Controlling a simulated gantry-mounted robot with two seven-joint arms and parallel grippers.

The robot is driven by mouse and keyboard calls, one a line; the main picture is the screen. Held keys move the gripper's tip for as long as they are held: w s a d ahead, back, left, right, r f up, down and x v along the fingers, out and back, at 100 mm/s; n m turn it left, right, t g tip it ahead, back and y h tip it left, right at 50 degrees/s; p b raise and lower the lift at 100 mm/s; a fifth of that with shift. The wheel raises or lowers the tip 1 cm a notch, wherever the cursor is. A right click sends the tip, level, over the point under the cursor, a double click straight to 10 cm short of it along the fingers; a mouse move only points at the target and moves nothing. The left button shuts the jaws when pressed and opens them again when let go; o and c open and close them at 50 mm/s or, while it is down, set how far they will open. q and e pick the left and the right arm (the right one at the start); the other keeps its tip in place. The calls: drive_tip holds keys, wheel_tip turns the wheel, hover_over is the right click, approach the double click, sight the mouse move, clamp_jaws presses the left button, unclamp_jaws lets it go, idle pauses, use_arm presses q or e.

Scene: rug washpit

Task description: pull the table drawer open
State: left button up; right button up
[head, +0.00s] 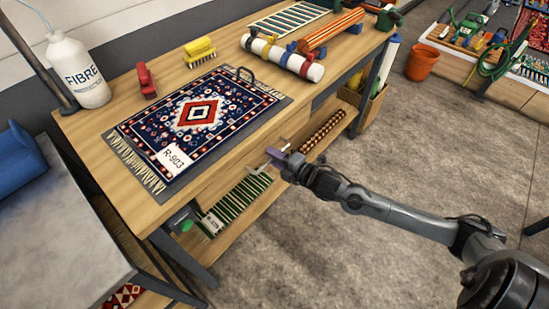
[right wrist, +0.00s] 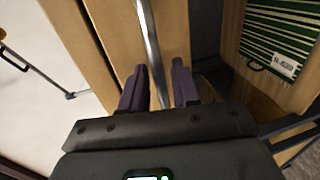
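The wooden table (head: 120,92) stands at the left and centre of the head view. Its drawer front (right wrist: 112,30) shows in the right wrist view as a wooden panel beside the table's edge. A straight metal handle bar (right wrist: 149,38) runs along the panel. My right gripper (head: 277,157) is at the table's front side, below the top. In the right wrist view its two dark purple fingers (right wrist: 159,84) stand apart, with the bar between them and a gap visible beside it. The drawer looks flush, though the arm partly hides its front. My left gripper is not in view.
A patterned rug (head: 213,100) with a tag lies on the tabletop. A lower shelf holds a green striped piece (head: 238,200) and a brown roll (head: 323,131). The floor (head: 420,150) in front is clear.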

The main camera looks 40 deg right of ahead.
drive_tip(key=shift+w, duration=0.1)
clamp_jaws()
idle(0.4)
